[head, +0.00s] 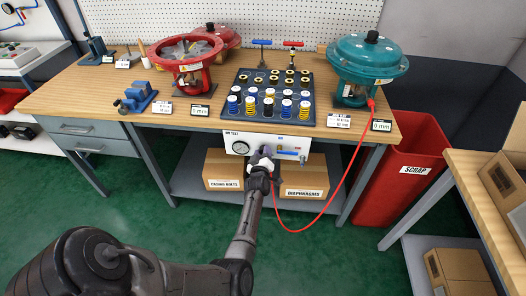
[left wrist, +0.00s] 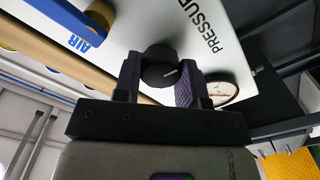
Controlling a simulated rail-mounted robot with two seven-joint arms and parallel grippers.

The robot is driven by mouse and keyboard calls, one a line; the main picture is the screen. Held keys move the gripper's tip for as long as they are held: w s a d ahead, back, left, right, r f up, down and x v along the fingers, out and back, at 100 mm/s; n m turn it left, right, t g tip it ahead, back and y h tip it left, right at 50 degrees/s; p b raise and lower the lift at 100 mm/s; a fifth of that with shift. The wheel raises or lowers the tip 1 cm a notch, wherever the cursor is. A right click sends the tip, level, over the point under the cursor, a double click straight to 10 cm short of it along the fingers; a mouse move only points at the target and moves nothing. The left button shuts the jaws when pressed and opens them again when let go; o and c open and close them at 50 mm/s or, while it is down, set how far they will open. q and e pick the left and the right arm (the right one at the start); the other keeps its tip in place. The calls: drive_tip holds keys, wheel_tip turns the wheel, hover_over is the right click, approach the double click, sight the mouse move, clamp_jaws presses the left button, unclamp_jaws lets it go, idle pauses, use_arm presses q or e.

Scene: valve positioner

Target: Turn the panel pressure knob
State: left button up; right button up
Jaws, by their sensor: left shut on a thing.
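The white pressure panel (head: 233,136) hangs under the front edge of the workbench, with a round gauge (head: 240,147) at its left. My left gripper (head: 263,158) reaches up to the panel's middle and hides the knob there. In the left wrist view the black round pressure knob (left wrist: 158,65) with a white pointer line sits between the two fingers of my left gripper (left wrist: 158,80). The fingers are shut on it. The gauge (left wrist: 223,94) and the word PRESSURE also show there. My right gripper is not in view.
A red hose (head: 320,211) loops from near the panel up to the teal actuator (head: 367,62). Cardboard boxes (head: 304,176) stand on the shelf below. A red scrap bin (head: 405,150) is at the right. A tray (head: 244,117) of springs lies on the bench (head: 70,88).

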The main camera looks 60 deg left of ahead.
use_arm(q)
drive_tip(key=shift+n, duration=0.7)
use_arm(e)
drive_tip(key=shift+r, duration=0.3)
use_arm(q)
drive_tip(key=o, duration=0.9)
drive_tip(key=shift+o, duration=0.2)
drive_tip(key=shift+d+p, duration=0.1)
drive_tip(key=shift+p, duration=0.25)
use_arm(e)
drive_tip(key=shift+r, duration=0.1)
